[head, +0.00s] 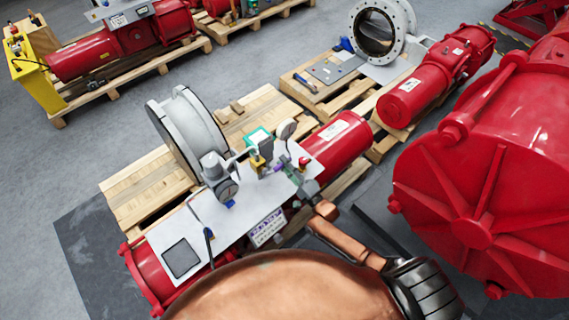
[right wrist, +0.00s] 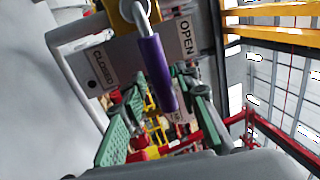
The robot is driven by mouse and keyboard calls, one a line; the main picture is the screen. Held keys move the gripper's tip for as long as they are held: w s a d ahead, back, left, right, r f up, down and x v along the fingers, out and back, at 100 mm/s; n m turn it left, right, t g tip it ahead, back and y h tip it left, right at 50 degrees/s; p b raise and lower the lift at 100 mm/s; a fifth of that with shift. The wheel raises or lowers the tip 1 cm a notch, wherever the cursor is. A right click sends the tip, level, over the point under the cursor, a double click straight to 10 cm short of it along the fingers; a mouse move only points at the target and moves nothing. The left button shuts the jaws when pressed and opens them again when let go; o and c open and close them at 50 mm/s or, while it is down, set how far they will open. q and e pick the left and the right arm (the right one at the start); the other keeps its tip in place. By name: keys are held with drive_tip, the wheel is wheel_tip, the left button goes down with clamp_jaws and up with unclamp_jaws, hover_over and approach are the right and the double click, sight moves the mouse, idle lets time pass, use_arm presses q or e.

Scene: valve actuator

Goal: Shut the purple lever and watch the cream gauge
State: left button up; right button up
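The purple lever (right wrist: 154,72) hangs from a bent metal rod in the right wrist view, between a CLOSED label on the left and an OPEN label on the right, nearer the OPEN label. In the head view its purple end (head: 304,161) is small. My right gripper (right wrist: 158,84) is open, its green pads on either side of the lever, with gaps visible. In the head view my right arm reaches up to the panel from the bottom. A pale round gauge (head: 287,129), perhaps the cream one, stands beyond the lever; its reading cannot be made out. My left gripper is out of view.
A white panel (head: 165,236) lies along the red actuator (head: 340,142). A grey gauge (head: 222,187) and a grey flanged ring (head: 187,135) stand to the left. A large red tank (head: 480,190) fills the right side. Grey floor is free at the left.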

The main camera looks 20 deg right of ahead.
drive_tip(key=v, duration=1.2)
drive_tip(key=shift+r, duration=0.1)
drive_tip(key=shift+a, duration=0.1)
drive_tip(key=s+d+f+n+g+h, duration=0.25)
drive_tip(key=s+f, duration=0.25)
drive_tip(key=f, duration=0.6)
drive_tip(key=s+d+f+n+g+h, duration=0.1)
drive_tip(key=s+d+f+n+g, duration=0.2)
drive_tip(key=f, duration=0.8)
drive_tip(key=s+d+f+n+g+h, duration=0.15)
drive_tip(key=s+f+n+g, duration=0.35)
drive_tip(key=f, duration=0.6)
drive_tip(key=s+f+n+g, duration=0.1)
drive_tip(key=s+f, duration=0.4)
drive_tip(key=s, duration=0.6)
drive_tip(key=s+a+f+n+g+h, duration=0.1)
drive_tip(key=s+f+g, duration=0.3)
drive_tip(key=s, duration=0.7)
drive_tip(key=s+f+n+g+h+b, duration=0.1)
drive_tip(key=s+f+n+g, duration=0.2)
drive_tip(key=s+f, duration=0.5)
drive_tip(key=shift+s+a, duration=0.2)
drive_tip(key=shift+s, duration=1.9)
